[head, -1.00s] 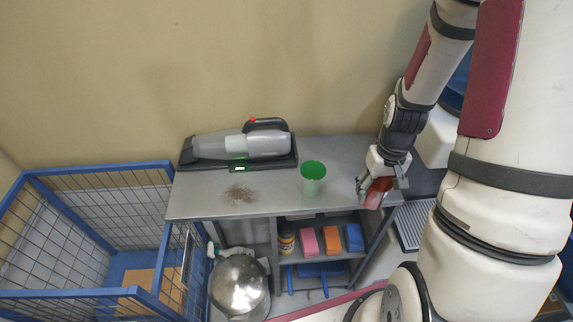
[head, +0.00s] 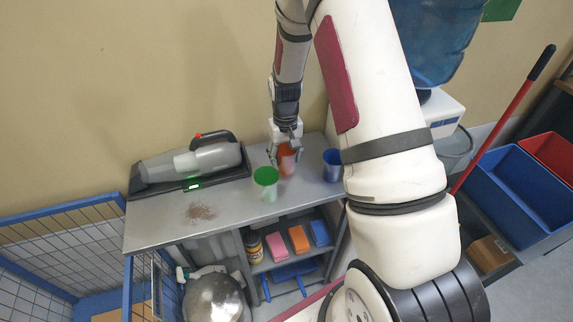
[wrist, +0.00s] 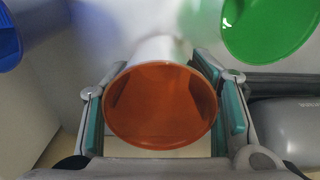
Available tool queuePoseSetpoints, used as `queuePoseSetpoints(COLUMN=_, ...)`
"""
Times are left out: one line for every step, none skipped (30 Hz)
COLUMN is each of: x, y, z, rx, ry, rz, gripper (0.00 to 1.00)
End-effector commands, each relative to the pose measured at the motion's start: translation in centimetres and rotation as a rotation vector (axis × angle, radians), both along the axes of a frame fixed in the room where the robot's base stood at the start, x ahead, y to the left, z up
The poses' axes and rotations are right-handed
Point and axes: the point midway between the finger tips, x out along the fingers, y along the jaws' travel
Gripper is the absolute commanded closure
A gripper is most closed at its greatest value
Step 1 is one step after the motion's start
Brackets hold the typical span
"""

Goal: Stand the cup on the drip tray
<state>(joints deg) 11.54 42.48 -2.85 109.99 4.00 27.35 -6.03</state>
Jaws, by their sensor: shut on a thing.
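My gripper (head: 287,143) is shut on an orange-red cup (head: 287,162), over the grey table between a green cup and a blue cup. In the wrist view the cup's open mouth (wrist: 160,108) faces the camera, between the teal finger pads (wrist: 165,112). The cup looks empty. I cannot tell whether its base touches the table. The drip tray is not visible now; my arm covers the area right of the table.
The green cup (head: 265,183) is close at left, the blue cup (head: 332,165) at right. A handheld vacuum (head: 190,160) lies behind brown crumbs (head: 200,212). A water dispenser (head: 443,110) with a blue bottle stands at right, partly behind my arm. Blue and red bins (head: 520,190) are farther right.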

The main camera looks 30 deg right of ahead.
Motion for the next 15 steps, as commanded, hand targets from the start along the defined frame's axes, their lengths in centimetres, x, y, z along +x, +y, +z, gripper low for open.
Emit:
queuePoseSetpoints(x=-0.5, y=0.0, z=-0.9, rx=0.002, ry=0.009, rz=-0.002, gripper=0.73)
queuePoseSetpoints(x=-0.5, y=0.0, z=-1.3, rx=0.002, ry=0.009, rz=-0.002, gripper=0.73)
queuePoseSetpoints(x=-0.6, y=0.0, z=-1.8, rx=0.002, ry=0.009, rz=-0.002, gripper=0.73)
queuePoseSetpoints(x=-0.5, y=0.0, z=-2.1, rx=0.002, ry=0.008, rz=-0.002, gripper=0.73)
queuePoseSetpoints(x=-0.5, y=0.0, z=-2.4, rx=0.001, ry=0.007, rz=-0.002, gripper=0.73)
queuePoseSetpoints(x=-0.4, y=0.0, z=-2.7, rx=0.001, ry=0.006, rz=-0.002, gripper=0.73)
queuePoseSetpoints(x=-0.4, y=0.0, z=-2.9, rx=0.001, ry=0.005, rz=-0.002, gripper=0.73)
queuePoseSetpoints(x=-0.4, y=0.0, z=-2.9, rx=0.001, ry=0.005, rz=-0.002, gripper=0.73)
queuePoseSetpoints(x=-0.3, y=0.0, z=-3.0, rx=0.001, ry=0.004, rz=-0.002, gripper=0.73)
queuePoseSetpoints(x=-0.3, y=-0.1, z=-3.0, rx=0.001, ry=0.004, rz=-0.002, gripper=0.73)
queuePoseSetpoints(x=-0.3, y=0.0, z=-3.0, rx=0.001, ry=0.004, rz=-0.002, gripper=0.73)
queuePoseSetpoints(x=-0.3, y=0.0, z=-3.0, rx=0.001, ry=0.004, rz=-0.002, gripper=0.73)
queuePoseSetpoints(x=-0.3, y=0.0, z=-3.0, rx=0.001, ry=0.004, rz=-0.002, gripper=0.73)
queuePoseSetpoints(x=-0.3, y=-0.1, z=-3.0, rx=0.001, ry=0.004, rz=-0.002, gripper=0.73)
queuePoseSetpoints(x=-0.3, y=-0.1, z=-3.0, rx=0.001, ry=0.004, rz=-0.002, gripper=0.73)
